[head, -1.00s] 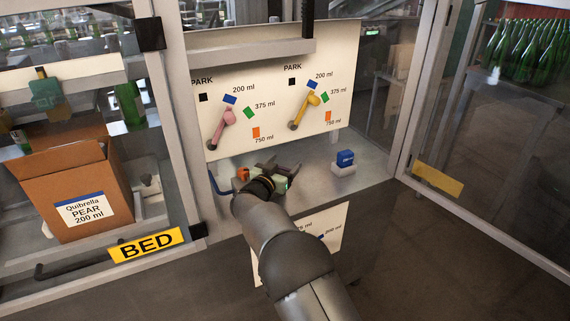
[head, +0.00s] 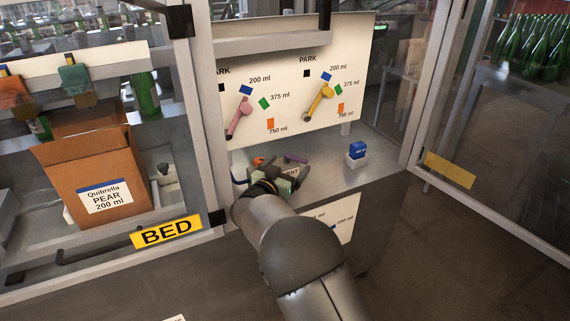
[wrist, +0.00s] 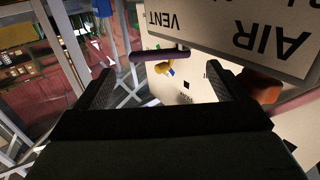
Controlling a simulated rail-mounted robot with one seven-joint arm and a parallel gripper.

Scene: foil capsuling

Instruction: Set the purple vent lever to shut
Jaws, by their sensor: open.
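The purple vent lever (head: 296,158) shows in the head view as a short bar just beyond my gripper (head: 286,174), above the bench. In the wrist view the purple lever (wrist: 160,54) lies crosswise ahead of the gap between my open fingers (wrist: 160,84), apparently apart from them. An upside-down plate with the words VENT and AIR (wrist: 245,35) is beside it. My gripper is empty. The lever's pivot and setting marks cannot be made out.
An orange knob (wrist: 260,85) is near my right finger in the wrist view. The upright panel behind carries a pink lever (head: 240,118) and a yellow lever (head: 320,101). A blue block on a white base (head: 357,154) stands to the right, with clear bench (head: 330,175) between.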

